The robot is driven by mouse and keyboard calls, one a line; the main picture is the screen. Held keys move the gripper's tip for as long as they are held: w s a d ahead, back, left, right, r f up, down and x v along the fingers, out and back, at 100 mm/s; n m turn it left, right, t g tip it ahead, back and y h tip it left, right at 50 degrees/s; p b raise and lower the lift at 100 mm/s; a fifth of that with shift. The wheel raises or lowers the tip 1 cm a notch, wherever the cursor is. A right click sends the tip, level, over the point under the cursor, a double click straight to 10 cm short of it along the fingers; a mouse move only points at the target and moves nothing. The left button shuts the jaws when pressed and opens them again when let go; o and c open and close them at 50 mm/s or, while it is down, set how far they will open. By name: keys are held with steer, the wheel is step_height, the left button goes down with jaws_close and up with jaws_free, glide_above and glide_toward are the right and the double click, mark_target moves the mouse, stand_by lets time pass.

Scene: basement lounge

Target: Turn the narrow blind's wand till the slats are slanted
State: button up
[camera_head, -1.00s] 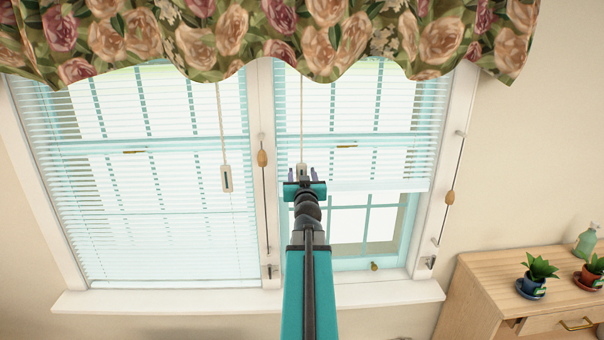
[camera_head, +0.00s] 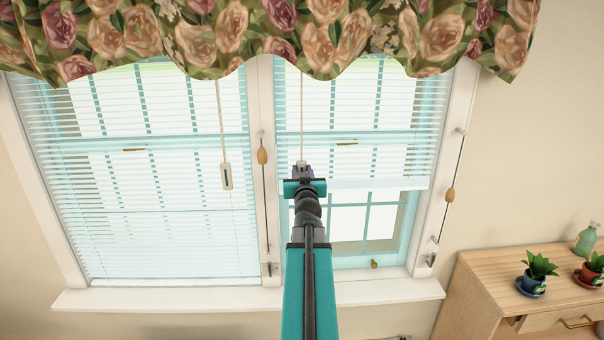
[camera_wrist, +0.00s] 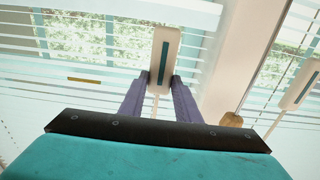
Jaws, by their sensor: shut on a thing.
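The narrow blind (camera_head: 400,150) hangs in the right window, with its bottom rail partway down the glass. Its slats show bright gaps between them; their exact tilt is hard to tell. Its wand is a thin white cord or rod (camera_head: 302,115) ending in a pale handle (camera_head: 301,165), which hangs upright in front of the slats. In the wrist view the handle (camera_wrist: 166,50) is white with a dark stripe. My gripper (camera_head: 302,172) is shut on the lower part of this handle, one purple finger on each side, as the wrist view (camera_wrist: 158,84) shows.
The wide blind (camera_head: 150,190) at left has its own hanging handle (camera_head: 226,177). A cord with a wooden toggle (camera_head: 263,156) runs along the middle post, and another toggle (camera_head: 450,196) is at right. A flowered valance (camera_head: 330,40) hangs above. A wooden dresser (camera_head: 490,275) stands at lower right.

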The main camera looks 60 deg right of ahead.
steer(key=shift+d+f+n+t+y+b, duration=0.1)
steer(key=shift+f+n+t+y+b, duration=0.25)
steer(key=shift+b, duration=2.25)
steer(key=t+b, duration=0.1)
steer(key=b, duration=0.4)
steer(key=n+y+b, duration=0.1)
steer(key=b, duration=0.4)
steer(key=n+t+y+b, duration=0.1)
steer(key=b, duration=0.4)
steer(key=shift+s+d+r+t+y+b, duration=0.2)
steer(key=shift+s+d+t+y+b, duration=0.1)
steer(key=shift+t+b, duration=0.1)
steer(key=n+y+b, duration=0.1)
steer(key=b, duration=0.1)
steer(key=n+t+y+b, duration=0.1)
steer(key=b, duration=0.2)
steer(key=n+t+y+b, duration=0.1)
steer(key=b, duration=0.2)
steer(key=shift+s+d+y, duration=0.15)
steer(key=shift+d+y, duration=0.1)
steer(key=shift+s+r+n+t+y+b, duration=0.15)
steer(key=shift+n+t+y+b, duration=0.5)
steer(key=shift+b, duration=0.8)
steer(key=o, duration=1)
steer(key=shift+o, duration=0.2)
steer(key=shift+y, duration=0.35)
steer(key=v, duration=1.3)
steer(key=shift+s+a+r, duration=0.2)
steer(key=shift+s+a, duration=0.05)
steer(key=shift+s, duration=0.05)
